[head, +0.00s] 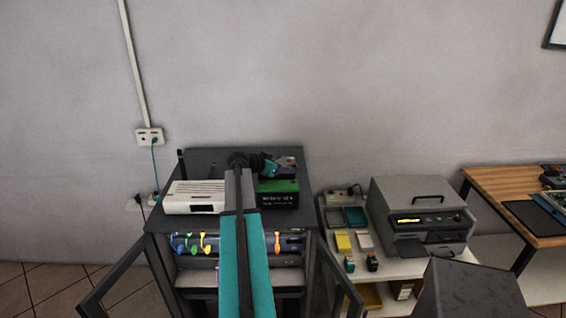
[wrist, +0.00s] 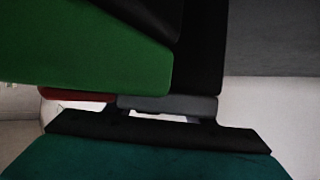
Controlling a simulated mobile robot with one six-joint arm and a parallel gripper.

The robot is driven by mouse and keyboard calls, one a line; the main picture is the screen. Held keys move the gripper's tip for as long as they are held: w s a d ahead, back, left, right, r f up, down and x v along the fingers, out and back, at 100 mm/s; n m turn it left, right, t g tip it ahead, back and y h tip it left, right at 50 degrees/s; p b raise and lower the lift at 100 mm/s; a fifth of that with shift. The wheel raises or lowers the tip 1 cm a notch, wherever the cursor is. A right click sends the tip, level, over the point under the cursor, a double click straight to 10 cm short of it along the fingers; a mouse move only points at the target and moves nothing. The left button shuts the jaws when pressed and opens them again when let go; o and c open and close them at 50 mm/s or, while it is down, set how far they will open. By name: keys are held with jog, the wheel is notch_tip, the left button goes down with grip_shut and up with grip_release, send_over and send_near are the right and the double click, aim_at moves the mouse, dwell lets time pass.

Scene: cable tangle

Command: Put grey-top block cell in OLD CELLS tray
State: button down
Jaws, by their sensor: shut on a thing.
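My gripper (head: 284,166) is over the back right of the dark cabinet top, just behind a black box with a green top (head: 278,194) marked as a battery. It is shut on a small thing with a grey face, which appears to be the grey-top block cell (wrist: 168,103). Only a grey strip of it shows in the wrist view, beside a red strip (wrist: 75,95); most is hidden. A large green surface (wrist: 100,55) fills the upper left there. Dark green (head: 355,216), yellow (head: 343,241) and white (head: 365,240) trays lie on the side table; no OLD CELLS label is readable.
A white device (head: 194,197) stands left on the cabinet top. A grey machine (head: 420,215) stands beside the trays. Two small blocks (head: 349,264) (head: 372,263) are at the side table's front. The cabinet's open doors (head: 338,275) jut forward. A wooden desk (head: 500,190) stands far right.

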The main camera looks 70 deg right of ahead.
jog(key=shift+f, duration=0.25)
jog(key=shift+f, duration=0.15)
jog(key=c, duration=0.8)
grip_release()
jog(key=shift+f, duration=0.1)
jog(key=shift+c, duration=0.2)
jog(key=shift+a+r, duration=0.2)
jog(key=shift+a, duration=0.1)
jog(key=b+v, duration=0.3)
jog(key=v, duration=0.8)
jog(key=shift+w+a+r+b, duration=0.15)
jog(key=shift+b, duration=0.15)
